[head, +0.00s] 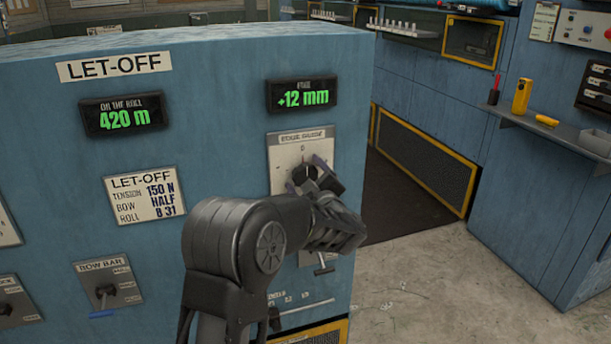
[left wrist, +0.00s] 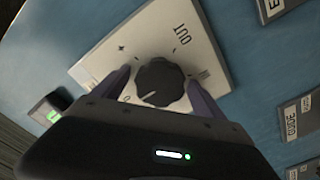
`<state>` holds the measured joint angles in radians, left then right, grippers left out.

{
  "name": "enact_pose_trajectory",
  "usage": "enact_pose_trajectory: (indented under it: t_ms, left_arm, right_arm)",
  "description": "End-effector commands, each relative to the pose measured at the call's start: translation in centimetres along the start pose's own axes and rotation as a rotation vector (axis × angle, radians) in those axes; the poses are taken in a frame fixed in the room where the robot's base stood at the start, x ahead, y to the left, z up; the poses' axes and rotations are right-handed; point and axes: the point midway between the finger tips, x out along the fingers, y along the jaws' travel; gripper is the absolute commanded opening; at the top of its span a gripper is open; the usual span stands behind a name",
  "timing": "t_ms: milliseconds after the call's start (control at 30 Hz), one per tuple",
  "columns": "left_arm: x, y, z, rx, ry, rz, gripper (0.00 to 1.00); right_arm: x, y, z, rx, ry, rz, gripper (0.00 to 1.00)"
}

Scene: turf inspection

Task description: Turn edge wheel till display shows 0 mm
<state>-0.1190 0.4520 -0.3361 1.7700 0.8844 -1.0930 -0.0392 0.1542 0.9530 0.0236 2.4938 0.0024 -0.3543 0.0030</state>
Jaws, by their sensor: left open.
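The edge wheel is a dark ribbed knob (left wrist: 161,82) on a pale plate (left wrist: 112,68) in the left wrist view. In the head view the plate (head: 285,150) is on the blue let-off cabinet, and the knob (head: 303,175) is partly hidden by my gripper. The display (head: 302,95) above it reads +12 mm in green. My left gripper (head: 318,172) is at the knob. In the left wrist view the open fingers of my left gripper (left wrist: 158,88) stand on both sides of the knob, with small gaps seeming to show. My right gripper is not in view.
On the same blue cabinet (head: 215,75) are a 420 m display (head: 123,115), a LET-OFF card (head: 146,194) and a bow bar switch (head: 107,289). A T-shaped handle (head: 323,266) sits below my gripper. A shelf (head: 540,125) with tools is at the right. Grey floor is clear there.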

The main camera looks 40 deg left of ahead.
Motion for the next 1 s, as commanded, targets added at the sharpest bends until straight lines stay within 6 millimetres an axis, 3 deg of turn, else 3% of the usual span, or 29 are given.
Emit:
enact_pose_trajectory:
  t_ms: [167,833,1000]
  left_arm:
    - [-0.04,0.0,0.02,0.0,0.0,0.0,0.75]
    - [-0.07,-0.02,0.03,0.0,0.0,-0.001,0.2]
    - [-0.07,-0.08,0.09,-0.006,0.0,-0.001,0.2]
  right_arm:
    - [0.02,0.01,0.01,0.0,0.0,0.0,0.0]
    - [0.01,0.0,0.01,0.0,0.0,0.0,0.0]
    - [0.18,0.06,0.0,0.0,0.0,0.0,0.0]
